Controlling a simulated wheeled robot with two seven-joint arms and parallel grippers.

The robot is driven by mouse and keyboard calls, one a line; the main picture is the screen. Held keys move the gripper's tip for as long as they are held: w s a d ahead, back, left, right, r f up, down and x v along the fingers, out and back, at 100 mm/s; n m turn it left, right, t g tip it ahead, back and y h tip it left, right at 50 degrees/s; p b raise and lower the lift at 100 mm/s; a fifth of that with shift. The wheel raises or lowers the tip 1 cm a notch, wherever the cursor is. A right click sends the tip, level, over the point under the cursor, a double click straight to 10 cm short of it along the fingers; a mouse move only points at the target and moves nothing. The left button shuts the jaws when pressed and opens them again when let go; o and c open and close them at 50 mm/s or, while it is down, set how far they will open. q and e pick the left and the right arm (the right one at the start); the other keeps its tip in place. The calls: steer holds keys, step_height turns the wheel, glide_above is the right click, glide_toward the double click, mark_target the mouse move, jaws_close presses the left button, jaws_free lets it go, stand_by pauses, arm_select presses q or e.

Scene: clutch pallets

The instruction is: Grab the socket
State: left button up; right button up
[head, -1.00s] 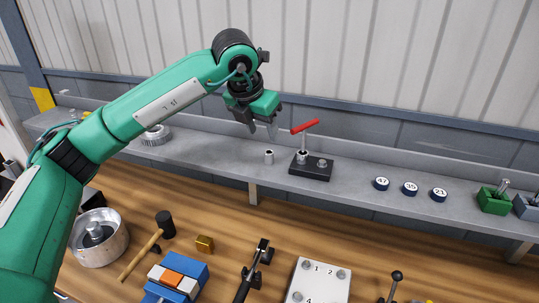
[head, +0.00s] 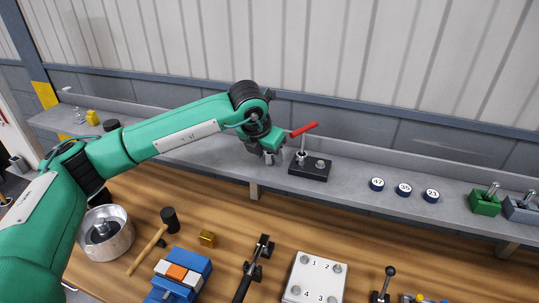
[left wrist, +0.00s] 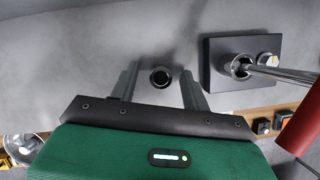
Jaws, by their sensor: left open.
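The socket (left wrist: 160,77) is a small dark-bored metal cylinder standing on the grey shelf (left wrist: 70,65). In the left wrist view it sits between the two fingertips of my left gripper (left wrist: 160,73), with a gap on each side. The gripper is open. In the head view my left gripper (head: 269,159) is low over the shelf, and its fingers mostly hide the socket. My right gripper is in neither view.
A black block (head: 311,171) with a red-handled wrench (head: 302,130) stands close to the right of the gripper. Numbered round caps (head: 404,190) and a green fixture (head: 485,203) are farther right. A wooden bench with a mallet (head: 169,220) and a numbered plate (head: 317,277) lies below.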

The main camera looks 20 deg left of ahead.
arm_select(q)
jaws_close()
steer(key=shift+r, duration=0.15)
